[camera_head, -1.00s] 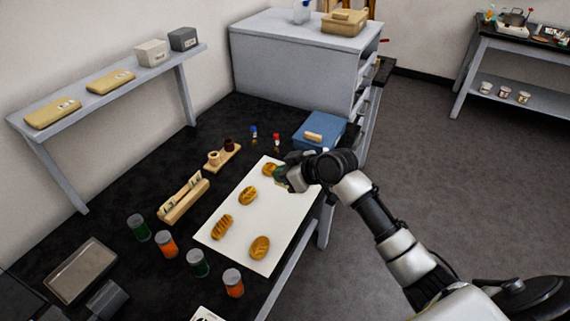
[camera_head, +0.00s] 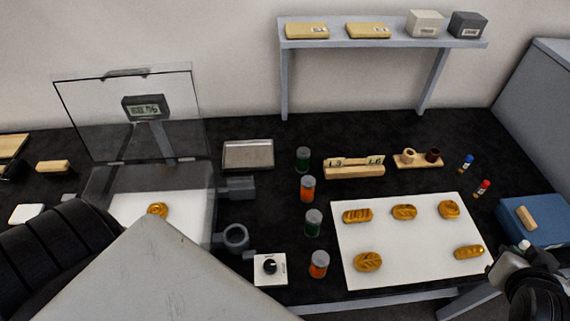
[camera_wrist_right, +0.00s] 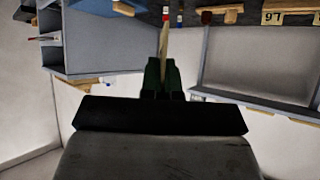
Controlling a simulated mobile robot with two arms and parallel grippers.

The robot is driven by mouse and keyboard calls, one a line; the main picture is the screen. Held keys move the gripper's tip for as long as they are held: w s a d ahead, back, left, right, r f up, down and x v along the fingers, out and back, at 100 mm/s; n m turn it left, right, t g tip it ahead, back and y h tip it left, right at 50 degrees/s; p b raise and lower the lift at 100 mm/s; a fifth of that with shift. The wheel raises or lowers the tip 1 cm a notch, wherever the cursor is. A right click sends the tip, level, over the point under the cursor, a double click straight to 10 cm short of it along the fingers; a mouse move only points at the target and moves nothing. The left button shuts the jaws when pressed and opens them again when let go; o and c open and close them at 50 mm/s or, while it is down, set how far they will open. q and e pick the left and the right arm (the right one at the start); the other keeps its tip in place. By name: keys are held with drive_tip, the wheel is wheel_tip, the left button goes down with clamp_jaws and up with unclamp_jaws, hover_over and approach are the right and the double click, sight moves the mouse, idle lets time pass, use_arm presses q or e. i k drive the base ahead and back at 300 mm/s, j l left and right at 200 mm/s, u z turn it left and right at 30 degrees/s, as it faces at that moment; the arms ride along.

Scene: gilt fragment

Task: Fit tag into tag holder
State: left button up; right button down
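The wooden tag holder (camera_head: 354,172) stands on the black bench behind the white mat. Two cream tags stand in it, L3 (camera_head: 336,163) at its left and L6 (camera_head: 375,161) at its right, with a gap between them. In the right wrist view, upside down, the L6 tag (camera_wrist_right: 273,18) shows at the top right. My right gripper (camera_wrist_right: 163,65) has its dark green fingers close together on a thin tan piece (camera_wrist_right: 164,40), seemingly a tag seen edge-on; its label is hidden. In the head view, this gripper is at the lower right, beside the mat. My left gripper is not visible.
Several pastries lie on the white mat (camera_head: 400,222). Jars, such as an orange one (camera_head: 319,263), stand left of it. A wooden stand with two cups (camera_head: 419,160) is right of the holder. A blue box (camera_head: 537,226) is at the right. A shelf (camera_head: 385,42) overhangs behind.

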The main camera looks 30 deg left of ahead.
sight(240, 184)
drive_tip(key=l+u, duration=0.25)
drive_tip(key=u, duration=0.15)
drive_tip(key=i+l+u, duration=0.1)
drive_tip(key=l+u, duration=0.15)
drive_tip(key=u, duration=0.15)
drive_tip(key=l+u, duration=0.25)
drive_tip(key=u, duration=1.35)
